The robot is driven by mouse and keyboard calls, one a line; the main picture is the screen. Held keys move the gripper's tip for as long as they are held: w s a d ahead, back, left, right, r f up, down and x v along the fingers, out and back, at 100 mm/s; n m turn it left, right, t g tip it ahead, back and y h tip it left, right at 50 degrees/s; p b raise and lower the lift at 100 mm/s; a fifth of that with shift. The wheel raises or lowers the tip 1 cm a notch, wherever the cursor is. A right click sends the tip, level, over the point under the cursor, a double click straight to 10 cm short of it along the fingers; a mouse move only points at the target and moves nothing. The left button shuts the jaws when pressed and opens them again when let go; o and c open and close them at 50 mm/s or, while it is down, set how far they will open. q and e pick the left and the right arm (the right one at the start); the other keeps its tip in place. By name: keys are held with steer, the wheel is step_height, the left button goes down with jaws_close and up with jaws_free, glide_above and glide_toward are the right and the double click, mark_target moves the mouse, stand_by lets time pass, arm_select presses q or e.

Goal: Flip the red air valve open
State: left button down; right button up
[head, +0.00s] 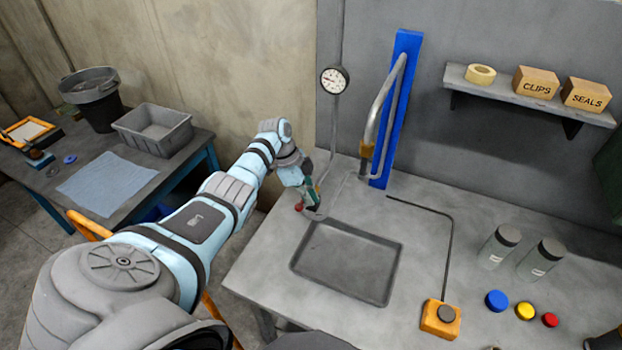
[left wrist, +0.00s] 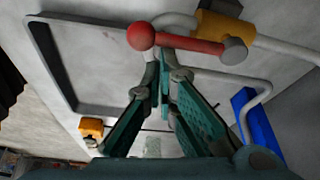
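The red air valve handle (left wrist: 190,44) is a short red lever with a ball at one end, beside an orange-yellow fitting (left wrist: 215,28) on a grey pipe. In the head view only a small red spot of the handle (head: 299,207) shows at the table's left back, partly hidden by my gripper. My left gripper (head: 308,200) is at the valve. In the left wrist view its teal fingers (left wrist: 163,75) come together at the tips, just by the lever near its ball end. Nothing shows held between them; contact with the lever is unclear. My right gripper is out of view.
A shallow grey tray (head: 297,262) lies on the table near the valve. A pressure gauge (head: 334,80) is on the wall behind. A blue post (head: 406,50) with a curved pipe stands to the right. An orange button box (head: 432,327) sits at the front.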

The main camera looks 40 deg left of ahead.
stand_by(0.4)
arm_select(q)
step_height(320, 180, up, 10)
steer(key=p, duration=0.3)
steer(key=shift+d+p, duration=0.2)
steer(key=shift+p, duration=0.2)
steer(key=shift+w+r, duration=0.1)
